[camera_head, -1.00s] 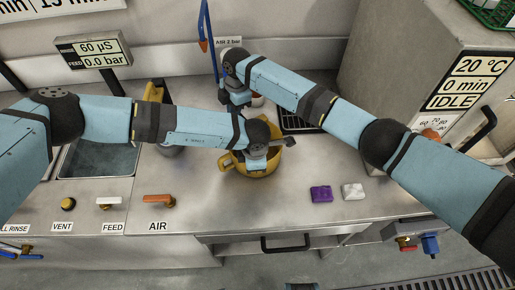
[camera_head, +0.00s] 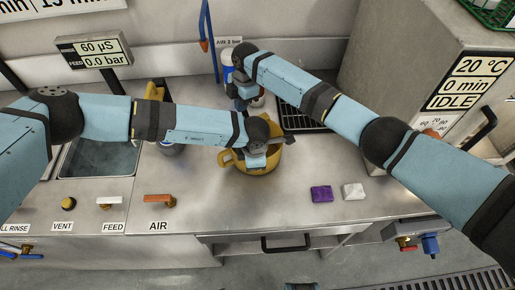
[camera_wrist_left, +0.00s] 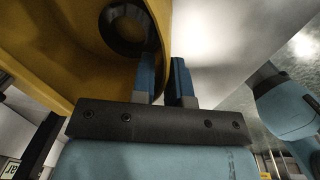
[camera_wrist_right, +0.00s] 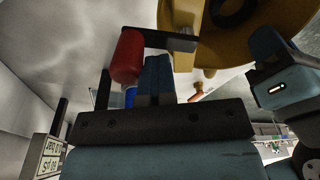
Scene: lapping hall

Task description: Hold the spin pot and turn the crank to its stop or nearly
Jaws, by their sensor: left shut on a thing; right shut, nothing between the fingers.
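The yellow spin pot (camera_head: 262,170) stands on the steel bench. In the left wrist view its wall and round dark hub show large (camera_wrist_left: 60,65). My left gripper (camera_head: 258,160) is shut on the pot's rim; its fingers (camera_wrist_left: 168,75) show with the rim at them. In the right wrist view the crank's red knob (camera_wrist_right: 127,57) and dark arm (camera_wrist_right: 166,38) show beside the pot. My right gripper (camera_wrist_right: 158,70) is shut and empty, its fingertips close beside the red knob; I cannot tell whether they touch. In the head view my right gripper (camera_head: 243,105) is behind the pot, and my arms hide most of the crank.
A sink (camera_head: 95,158) is at the left. The orange AIR lever (camera_head: 158,198) and white FEED lever (camera_head: 109,201) are on the front of the bench. A purple block (camera_head: 321,193) and a white block (camera_head: 354,190) lie right of the pot. A dark rack (camera_head: 303,118) lies behind.

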